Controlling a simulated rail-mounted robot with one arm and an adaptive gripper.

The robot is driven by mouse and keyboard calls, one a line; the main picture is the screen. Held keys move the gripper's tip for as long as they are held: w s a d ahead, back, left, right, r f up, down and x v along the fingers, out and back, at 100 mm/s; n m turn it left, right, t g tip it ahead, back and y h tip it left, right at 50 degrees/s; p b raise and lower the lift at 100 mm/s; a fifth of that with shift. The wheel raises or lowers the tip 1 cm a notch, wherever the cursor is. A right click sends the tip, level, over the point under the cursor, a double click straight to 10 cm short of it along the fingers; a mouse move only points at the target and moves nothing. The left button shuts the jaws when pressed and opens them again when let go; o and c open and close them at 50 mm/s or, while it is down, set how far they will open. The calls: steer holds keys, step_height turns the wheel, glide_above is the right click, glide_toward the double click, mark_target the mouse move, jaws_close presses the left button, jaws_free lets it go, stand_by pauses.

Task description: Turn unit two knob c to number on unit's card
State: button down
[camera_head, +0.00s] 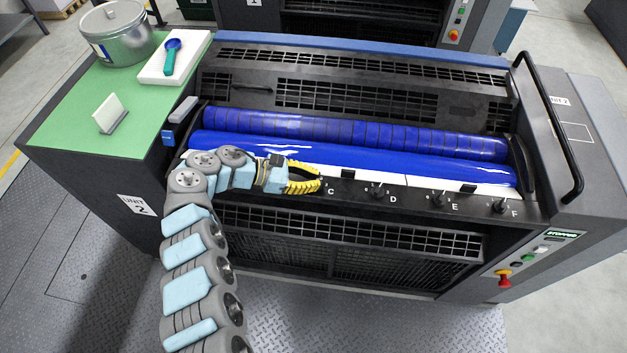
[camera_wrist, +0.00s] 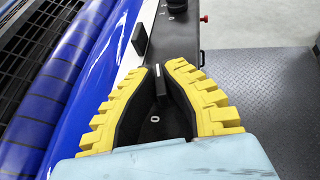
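Unit two is the large dark machine with blue rollers, labelled "UNIT 2" (camera_head: 137,205) in the head view. My gripper (camera_head: 318,180) is at its front ledge, just left of the letter C. In the wrist view the yellow ribbed fingers (camera_wrist: 164,70) converge closely on both sides of a black knob (camera_wrist: 159,74) with a white pointer line. I take it as knob c; it is hidden behind the fingers in the head view. A white "0" (camera_wrist: 153,118) shows between the fingers. A small white card (camera_head: 108,112) stands in a holder at left; no number is readable on it.
Knob D (camera_head: 377,192), knob E (camera_head: 439,199) and knob F (camera_head: 501,206) run along the ledge to the right. The blue roller (camera_head: 380,165) lies behind them. A tin (camera_head: 118,38) stands on the green top.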

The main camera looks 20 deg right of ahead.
stand_by(0.4)
steer(key=c, duration=1.1)
jaws_free()
steer(key=shift+d, duration=0.1)
steer(key=shift+c, duration=0.2)
steer(key=shift+v, duration=6.05)
steer(key=shift+s, duration=0.1)
